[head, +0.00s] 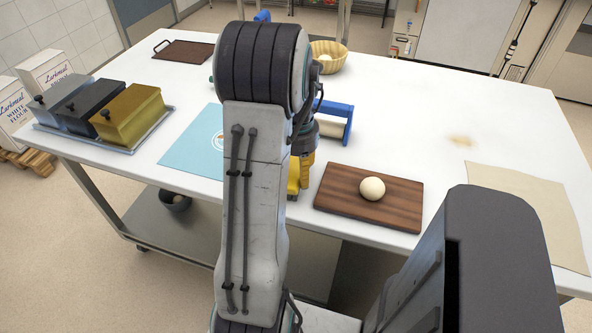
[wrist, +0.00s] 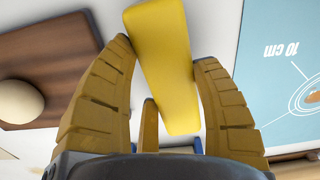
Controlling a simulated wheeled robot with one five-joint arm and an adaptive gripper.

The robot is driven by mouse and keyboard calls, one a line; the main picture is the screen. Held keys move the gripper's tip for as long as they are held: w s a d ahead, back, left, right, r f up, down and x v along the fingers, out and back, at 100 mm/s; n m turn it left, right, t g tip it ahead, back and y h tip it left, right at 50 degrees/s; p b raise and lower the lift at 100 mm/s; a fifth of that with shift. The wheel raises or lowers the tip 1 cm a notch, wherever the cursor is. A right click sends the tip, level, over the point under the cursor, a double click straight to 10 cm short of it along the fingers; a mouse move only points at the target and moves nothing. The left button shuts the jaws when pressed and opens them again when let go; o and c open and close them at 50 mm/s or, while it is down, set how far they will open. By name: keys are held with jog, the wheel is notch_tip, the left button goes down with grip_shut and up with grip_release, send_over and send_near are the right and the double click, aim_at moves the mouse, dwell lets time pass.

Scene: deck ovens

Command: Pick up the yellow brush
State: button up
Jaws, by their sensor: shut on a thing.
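The yellow brush (wrist: 163,62) shows in the wrist view as a yellow block that narrows downward between my fingers. My gripper (wrist: 160,75) is shut on it, with a finger touching each side. In the head view my arm hides most of the gripper, and only a small yellow piece (head: 293,178) shows beside it near the table's front edge. Whether the brush touches the table cannot be told.
A wooden board (head: 336,198) with a dough ball (head: 372,188) lies just right of my gripper. A blue mat (head: 190,146) lies to the left. A blue-framed item (head: 337,125) stands behind. Lidded tins (head: 128,112) sit at the far left. A cloth (head: 535,205) lies at right.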

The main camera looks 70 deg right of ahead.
jog(key=shift+r, duration=0.15)
jog(key=shift+r, duration=0.6)
jog(key=r, duration=0.3)
jog(key=shift+s+d+r, duration=0.1)
jog(key=shift+s+d, duration=0.25)
jog(key=s+d+r+p, duration=0.1)
jog(key=s+d+r, duration=0.5)
jog(key=s+d, duration=0.1)
jog(key=shift+s+d+r, duration=0.15)
jog(key=shift+s+d, duration=0.05)
jog(key=shift+s, duration=0.15)
